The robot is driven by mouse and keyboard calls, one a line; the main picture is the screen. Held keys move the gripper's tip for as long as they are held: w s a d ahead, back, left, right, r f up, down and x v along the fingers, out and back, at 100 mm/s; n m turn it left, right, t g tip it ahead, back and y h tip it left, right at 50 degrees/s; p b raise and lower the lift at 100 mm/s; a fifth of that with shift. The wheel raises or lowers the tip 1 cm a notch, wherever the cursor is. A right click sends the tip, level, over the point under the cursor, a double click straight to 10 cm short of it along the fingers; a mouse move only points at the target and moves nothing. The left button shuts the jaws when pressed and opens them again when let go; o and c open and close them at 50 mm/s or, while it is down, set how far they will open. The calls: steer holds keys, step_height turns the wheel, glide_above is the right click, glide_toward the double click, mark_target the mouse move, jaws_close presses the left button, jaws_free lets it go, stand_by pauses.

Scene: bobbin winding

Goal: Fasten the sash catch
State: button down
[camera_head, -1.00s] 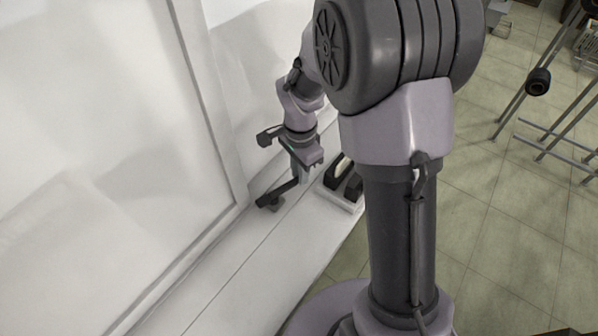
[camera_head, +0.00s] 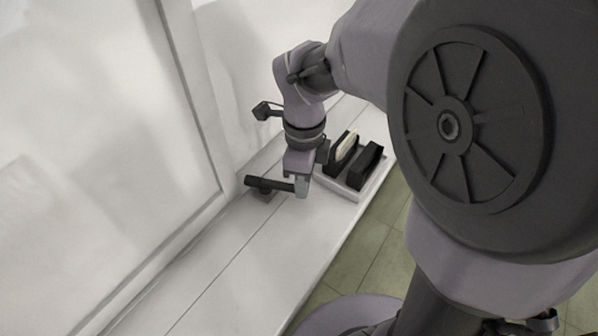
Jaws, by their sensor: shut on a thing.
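The sash catch (camera_head: 265,185) is a dark fitting on the white sill, close to the foot of the window frame. Its dark lever points right, away from the frame, and slopes slightly down in the picture. My gripper (camera_head: 301,187) points down over the sill and is shut on the free end of the lever. The fingers partly hide that end. I cannot tell whether the catch engages any keeper.
The white window frame (camera_head: 190,100) rises to the left. A pale tray (camera_head: 345,188) holding dark blocks, one with a cream piece, stands right of my gripper by the sill's edge. The near sill (camera_head: 225,265) is clear.

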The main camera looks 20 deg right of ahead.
steer(key=shift+s+a+m+b, duration=0.6)
steer(key=shift+m+b, duration=0.35)
steer(key=shift+m, duration=0.15)
steer(key=shift+s+a+m+b, duration=0.5)
steer(key=shift+s+m+b, duration=0.1)
steer(key=shift+m+b, duration=0.45)
steer(key=c, duration=1.4)
jaws_free()
steer(key=shift+o, duration=0.2)
step_height(320, 180, up, 18)
steer(key=p, duration=0.4)
steer(key=shift+f, duration=0.25)
